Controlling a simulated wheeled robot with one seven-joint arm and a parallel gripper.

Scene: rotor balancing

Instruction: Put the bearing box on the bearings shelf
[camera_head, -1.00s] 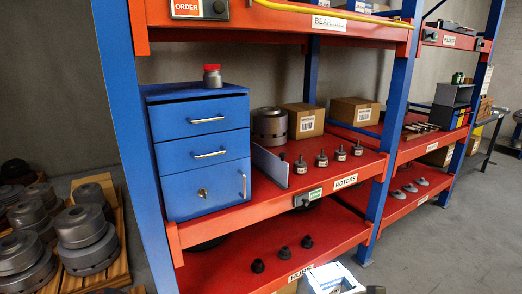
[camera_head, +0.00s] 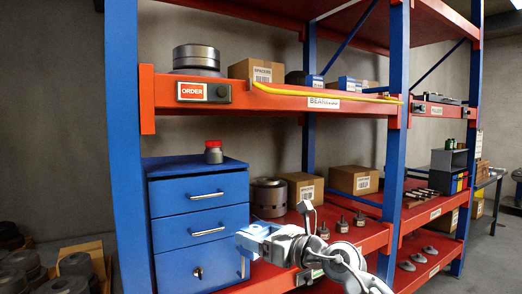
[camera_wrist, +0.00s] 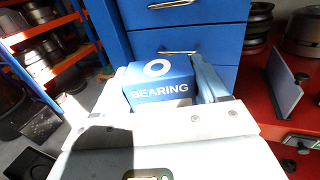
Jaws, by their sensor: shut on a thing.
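My gripper (camera_wrist: 162,84) is shut on the blue bearing box (camera_wrist: 160,93), with one finger on each side; its face reads BEARING under a white ring. In the head view the box (camera_head: 258,232) shows as a small blue and white shape at the end of my arm, in front of the blue drawer cabinet. The bearings shelf (camera_head: 290,97) is the red upper shelf, above and beyond my gripper. Its label (camera_head: 323,103) is partly covered by a yellow hose. Blue boxes (camera_head: 346,83) stand on that shelf.
The yellow hose (camera_head: 300,92) runs along the upper shelf's front edge. A spacers carton (camera_head: 256,71) and a metal rotor (camera_head: 196,59) stand at its left. The blue drawer cabinet (camera_head: 198,222) with a red-capped jar (camera_head: 213,152) stands below. A blue post (camera_head: 397,120) bounds the shelf's right.

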